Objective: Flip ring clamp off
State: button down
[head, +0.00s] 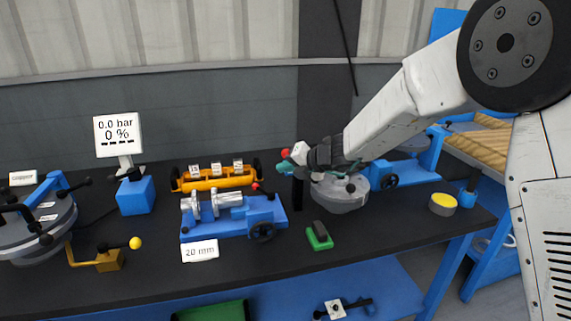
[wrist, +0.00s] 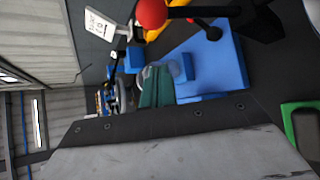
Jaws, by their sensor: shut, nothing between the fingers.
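My gripper (head: 290,163) is over the bench, between the blue fixture (head: 232,219) and the grey round flanged part (head: 341,196). Its teal fingers (wrist: 156,87) are shut and empty. A red ball knob (head: 285,152) shows beside the fingertips; I cannot tell whether they touch. In the wrist view a red ball (wrist: 152,12) on a black lever is close, above the fingers. The blue fixture carries silver cylindrical parts (head: 228,198), a black handwheel (head: 262,232) and a red-tipped lever (head: 256,186). I cannot tell for certain which piece is the ring clamp.
A yellow rack (head: 216,180) stands behind the fixture. A green block with a black top (head: 319,238) lies in front. A yellow-topped puck (head: 443,203) is at right. A gauge display (head: 118,135) and a grey round vessel (head: 40,235) are at left. The front bench strip is mostly clear.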

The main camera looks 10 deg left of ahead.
jog(key=v, duration=0.7)
jog(key=shift+d+f, duration=0.25)
jog(key=shift+d, duration=0.05)
jog(key=s+d+n+g+h, duration=0.1)
jog(key=s+d+n+g, duration=0.2)
jog(key=s+n, duration=0.7)
jog(key=s+d+n+g+h, duration=0.1)
jog(key=s+d+n+g, duration=0.2)
jog(key=s+n, duration=0.65)
jog(key=s+d+r+n+h, duration=0.3)
jog(key=s+d+n, duration=0.5)
jog(key=s+d, duration=0.3)
jog(key=s+d+r+n+t+h, duration=0.1)
jog(key=s+d+r+n+h, duration=0.1)
jog(key=s+d+n+h, duration=0.4)
jog(key=shift+s+d+r+n, duration=0.4)
jog(key=shift+s+d+n, duration=0.65)
jog(key=shift+s+d, duration=2.25)
